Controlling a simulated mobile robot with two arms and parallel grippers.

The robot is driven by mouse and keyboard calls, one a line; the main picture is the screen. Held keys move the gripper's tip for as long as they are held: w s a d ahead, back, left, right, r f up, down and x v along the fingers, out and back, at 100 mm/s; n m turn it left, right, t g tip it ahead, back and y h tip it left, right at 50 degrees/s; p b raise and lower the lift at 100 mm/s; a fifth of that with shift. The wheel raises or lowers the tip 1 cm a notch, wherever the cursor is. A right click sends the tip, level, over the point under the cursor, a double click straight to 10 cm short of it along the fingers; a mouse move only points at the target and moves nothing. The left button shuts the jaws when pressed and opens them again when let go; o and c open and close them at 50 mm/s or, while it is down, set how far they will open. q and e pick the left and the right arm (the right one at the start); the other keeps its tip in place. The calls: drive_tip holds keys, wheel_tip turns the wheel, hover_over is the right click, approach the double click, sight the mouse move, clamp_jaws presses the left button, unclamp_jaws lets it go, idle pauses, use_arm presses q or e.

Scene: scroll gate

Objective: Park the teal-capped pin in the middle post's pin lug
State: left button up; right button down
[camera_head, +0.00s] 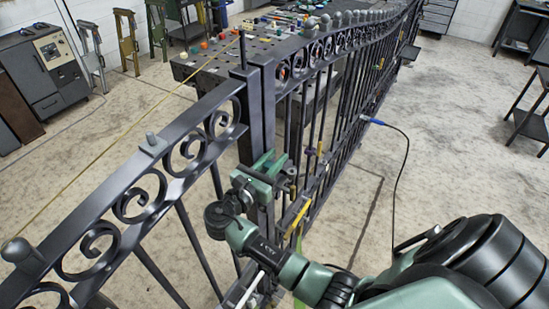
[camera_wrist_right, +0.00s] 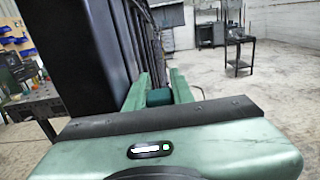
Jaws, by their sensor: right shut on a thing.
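The teal cap of the pin (camera_wrist_right: 158,97) shows between the two green fingers of my right gripper (camera_wrist_right: 157,85) in the wrist view. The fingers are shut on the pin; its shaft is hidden. In the head view, my right gripper (camera_head: 272,167) is at the middle post (camera_head: 262,110), at about mid-height and close against its near side. The dark post (camera_wrist_right: 85,55) rises just left of the fingers in the wrist view. I cannot make out the pin lug, nor whether the pin touches it. My left gripper is not in view.
Scrolled gate panels run from the post to the near left (camera_head: 150,165) and far right (camera_head: 350,45). A blue-ended cable (camera_head: 377,121) hangs from the right panel. A workbench with small parts (camera_head: 215,65) stands behind.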

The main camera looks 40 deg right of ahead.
drive_tip(key=shift+f+b, duration=0.4)
drive_tip(key=shift+f, duration=0.55)
drive_tip(key=c, duration=1.1)
unclamp_jaws()
drive_tip(key=shift+c, duration=0.2)
drive_tip(key=shift+s+r, duration=0.1)
drive_tip(key=shift+s, duration=0.1)
drive_tip(key=shift+w, duration=0.15)
